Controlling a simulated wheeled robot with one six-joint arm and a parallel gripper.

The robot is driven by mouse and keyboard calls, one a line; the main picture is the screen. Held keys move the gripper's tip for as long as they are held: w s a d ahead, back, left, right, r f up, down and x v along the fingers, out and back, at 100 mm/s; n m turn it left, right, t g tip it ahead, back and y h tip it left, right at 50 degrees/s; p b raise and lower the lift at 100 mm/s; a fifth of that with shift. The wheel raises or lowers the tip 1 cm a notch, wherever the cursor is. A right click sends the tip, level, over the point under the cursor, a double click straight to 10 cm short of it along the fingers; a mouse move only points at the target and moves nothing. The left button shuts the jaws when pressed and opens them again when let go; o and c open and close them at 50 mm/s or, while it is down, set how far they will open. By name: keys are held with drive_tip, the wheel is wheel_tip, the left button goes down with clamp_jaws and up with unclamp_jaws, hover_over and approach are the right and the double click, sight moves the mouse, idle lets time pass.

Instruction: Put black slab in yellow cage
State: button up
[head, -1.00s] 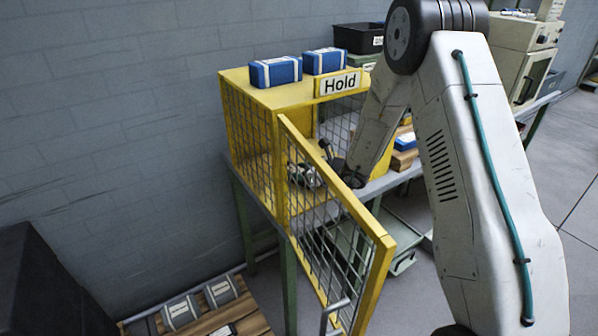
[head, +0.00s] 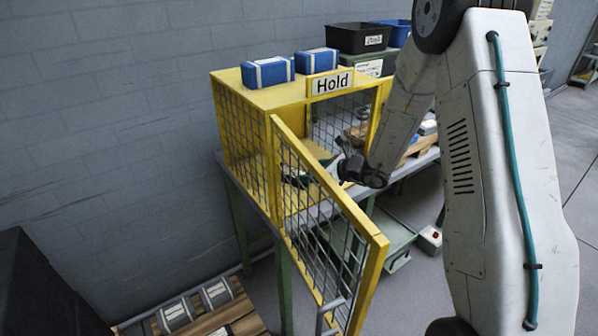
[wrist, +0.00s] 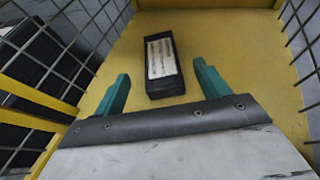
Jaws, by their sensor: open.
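The yellow cage (head: 262,97) stands on a table, with a "Hold" sign on its front edge and its mesh door (head: 325,235) swung open. In the wrist view the black slab (wrist: 163,66), with a white label on top, lies flat on the cage's yellow floor (wrist: 235,45). My gripper (wrist: 160,88) is open, its two green fingers apart on either side of the slab's near end, not touching it.
Two blue boxes (head: 268,73) sit on the cage roof. Black and blue bins (head: 358,40) stand behind it. A pallet with white-labelled blocks (head: 216,292) is on the floor at lower left. Mesh walls (wrist: 50,50) flank my gripper. A grey-green case (head: 385,240) lies below the table.

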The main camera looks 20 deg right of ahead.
drive_tip(key=shift+v, duration=2.1)
drive_tip(key=shift+f, duration=0.1)
